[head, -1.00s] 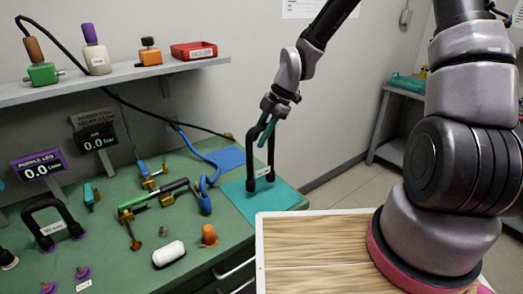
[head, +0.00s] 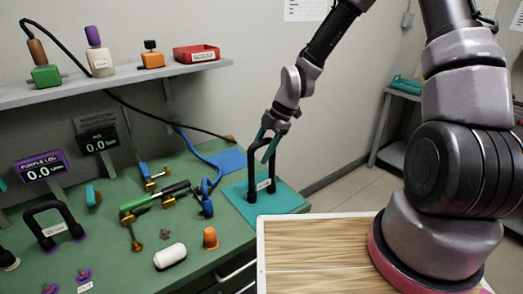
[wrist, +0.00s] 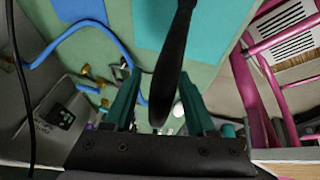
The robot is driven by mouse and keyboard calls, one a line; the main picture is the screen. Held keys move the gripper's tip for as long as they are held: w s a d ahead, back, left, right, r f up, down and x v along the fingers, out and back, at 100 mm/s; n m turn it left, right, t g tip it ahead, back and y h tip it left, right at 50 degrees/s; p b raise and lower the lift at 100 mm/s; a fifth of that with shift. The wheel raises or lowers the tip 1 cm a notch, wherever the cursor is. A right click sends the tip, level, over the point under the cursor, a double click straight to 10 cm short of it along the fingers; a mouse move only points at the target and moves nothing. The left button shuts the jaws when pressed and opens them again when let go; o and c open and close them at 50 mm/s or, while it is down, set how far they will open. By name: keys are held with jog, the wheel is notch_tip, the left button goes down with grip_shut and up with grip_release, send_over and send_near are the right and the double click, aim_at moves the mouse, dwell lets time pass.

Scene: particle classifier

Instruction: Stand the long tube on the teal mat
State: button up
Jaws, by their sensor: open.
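The long tube (head: 250,170) is a black inverted U with a pale label low between its legs. It stands upright on the teal mat (head: 287,199), at the right end of the green bench, with both feet appearing to rest on it. My gripper (head: 267,150) is at the tube's top, its teal fingers spread apart. In the wrist view the black tube (wrist: 172,65) runs between the two open fingers (wrist: 158,112), with gaps visible beside it. The exact contact at the feet is too small to tell.
A shorter black U tube (head: 36,222) stands at the bench's left. Green and brass fittings (head: 150,200), a white cylinder (head: 170,257) and an orange cap (head: 210,238) lie mid-bench. A blue mat (head: 229,160) lies behind the teal one. The shelf (head: 115,79) holds bottles and a red tray.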

jog(key=shift+r, duration=0.1)
jog(key=s+d+r+m+t+h, duration=0.1)
jog(key=d+r+m+t+h, duration=0.1)
jog(key=d+r+m, duration=0.75)
jog(key=s+d+r+m+t+h, duration=0.15)
jog(key=d+r+m, duration=0.25)
jog(key=d+r, duration=0.55)
jog(key=s+d+r+m+t, duration=0.4)
jog(key=s+r+m, duration=0.6)
jog(key=r+m, duration=0.5)
jog(key=shift+s+m, duration=0.35)
jog(key=shift+m, duration=0.1)
jog(key=shift+y, duration=0.25)
